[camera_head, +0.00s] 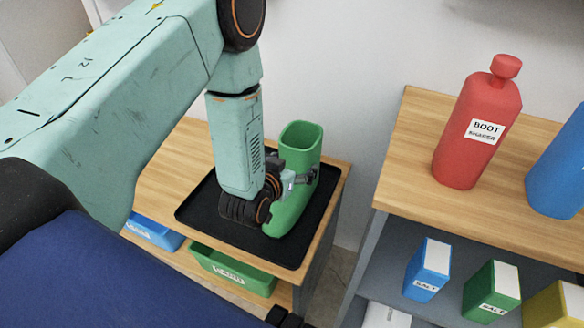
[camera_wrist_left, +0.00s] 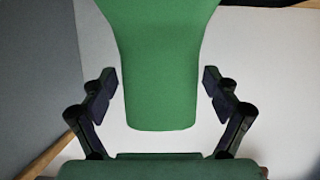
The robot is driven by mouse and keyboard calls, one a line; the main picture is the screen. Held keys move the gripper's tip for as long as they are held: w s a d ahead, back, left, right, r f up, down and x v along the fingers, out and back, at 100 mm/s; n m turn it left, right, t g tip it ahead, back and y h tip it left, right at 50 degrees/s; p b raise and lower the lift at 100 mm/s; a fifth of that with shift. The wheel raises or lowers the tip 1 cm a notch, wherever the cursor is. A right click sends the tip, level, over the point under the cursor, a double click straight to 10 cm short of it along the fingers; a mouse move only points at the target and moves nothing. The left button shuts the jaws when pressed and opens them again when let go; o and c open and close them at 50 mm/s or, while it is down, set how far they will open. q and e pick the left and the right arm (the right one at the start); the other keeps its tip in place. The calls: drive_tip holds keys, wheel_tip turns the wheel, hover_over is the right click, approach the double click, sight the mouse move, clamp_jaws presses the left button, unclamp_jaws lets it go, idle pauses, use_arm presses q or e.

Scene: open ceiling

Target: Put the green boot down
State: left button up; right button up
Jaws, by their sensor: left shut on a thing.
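The green boot (camera_head: 291,203) stands upright, its open top facing up, over the black tray (camera_head: 205,212) in the head view. I cannot tell whether its sole touches the tray. My left gripper (camera_head: 303,180) is shut on the boot, at the middle of its shaft. The arm hides part of the boot's left side. In the left wrist view the boot (camera_wrist_left: 162,70) fills the upper middle, with a finger of the left gripper (camera_wrist_left: 160,95) on each side. My right gripper is not in view.
The tray lies on a wooden table (camera_head: 185,150) with a green bin (camera_head: 235,270) and a blue bin (camera_head: 152,232) below. To the right, a wooden shelf (camera_head: 415,130) holds a red bottle (camera_head: 478,125) and a blue one (camera_head: 560,170). Small boxes (camera_head: 428,270) stand on its lower level.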

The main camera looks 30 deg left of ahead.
use_arm(q)
drive_tip(key=shift+r, duration=0.15)
drive_tip(key=o, duration=1.6)
drive_tip(key=shift+f, duration=0.2)
drive_tip(key=shift+r, duration=0.1)
drive_tip(key=shift+s+r, duration=0.15)
drive_tip(key=shift+s, duration=0.1)
drive_tip(key=p+v, duration=0.4)
drive_tip(key=v, duration=0.7)
drive_tip(key=shift+s, duration=0.3)
